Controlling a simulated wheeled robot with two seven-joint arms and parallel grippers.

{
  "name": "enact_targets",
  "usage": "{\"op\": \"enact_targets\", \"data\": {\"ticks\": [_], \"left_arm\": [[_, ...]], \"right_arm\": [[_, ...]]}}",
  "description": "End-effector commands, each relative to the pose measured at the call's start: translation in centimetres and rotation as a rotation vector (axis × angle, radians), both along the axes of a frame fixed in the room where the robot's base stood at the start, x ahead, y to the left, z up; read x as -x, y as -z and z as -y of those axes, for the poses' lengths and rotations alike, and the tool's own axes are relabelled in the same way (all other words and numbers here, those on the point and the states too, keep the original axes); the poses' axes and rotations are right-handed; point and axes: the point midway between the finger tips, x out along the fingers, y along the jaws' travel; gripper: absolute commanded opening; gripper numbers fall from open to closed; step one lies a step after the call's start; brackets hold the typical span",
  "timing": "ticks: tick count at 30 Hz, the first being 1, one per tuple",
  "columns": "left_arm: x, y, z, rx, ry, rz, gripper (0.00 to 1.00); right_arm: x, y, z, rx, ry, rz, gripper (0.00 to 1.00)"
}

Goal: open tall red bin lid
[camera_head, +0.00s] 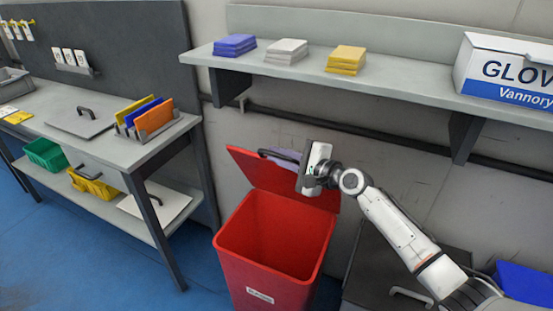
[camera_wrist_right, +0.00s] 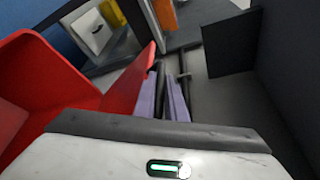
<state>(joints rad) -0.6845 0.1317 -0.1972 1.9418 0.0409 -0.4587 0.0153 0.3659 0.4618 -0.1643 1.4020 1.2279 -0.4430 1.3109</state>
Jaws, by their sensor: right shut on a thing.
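The tall red bin (camera_head: 265,250) stands on the floor right of the workbench, with its opening showing and a white label on its front. Its red lid (camera_head: 270,172) is raised and tilts up at the back of the bin. My right gripper (camera_head: 278,156) is at the upper part of the lid, with its lavender fingers shut on it; a dark bar, perhaps a handle, shows there. In the right wrist view the gripper's fingers (camera_wrist_right: 165,97) lie beside the red lid (camera_wrist_right: 142,72). The exact grip is partly hidden. My left gripper is not in view.
A shelf (camera_head: 400,85) with folded cloth stacks and a glove box (camera_head: 505,72) runs along the wall above the lid. A workbench (camera_head: 100,148) stands at the left. A dark grey bin (camera_head: 390,265) stands right of the red bin, under my right arm.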

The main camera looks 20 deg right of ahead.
Motion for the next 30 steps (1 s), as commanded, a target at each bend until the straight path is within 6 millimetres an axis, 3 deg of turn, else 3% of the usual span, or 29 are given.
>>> {"op": "enact_targets", "data": {"ticks": [8, 9, 12, 23, 30], "left_arm": [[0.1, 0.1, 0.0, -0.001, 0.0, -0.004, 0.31], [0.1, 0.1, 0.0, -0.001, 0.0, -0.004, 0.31], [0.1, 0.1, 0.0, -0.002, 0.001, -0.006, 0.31], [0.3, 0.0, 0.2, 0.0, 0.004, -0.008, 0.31], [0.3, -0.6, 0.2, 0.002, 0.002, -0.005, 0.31]], "right_arm": [[0.0, 0.0, 0.0, 0.0, 0.0, 0.001, 0.0], [0.0, 0.0, 0.0, 0.001, 0.0, 0.001, 0.17], [0.0, 0.0, 0.0, 0.001, 0.0, 0.001, 0.3], [0.6, -0.1, 0.3, 0.001, 0.001, 0.0, 0.3], [4.4, -0.8, 1.7, 0.003, 0.001, -0.001, 0.3]]}}
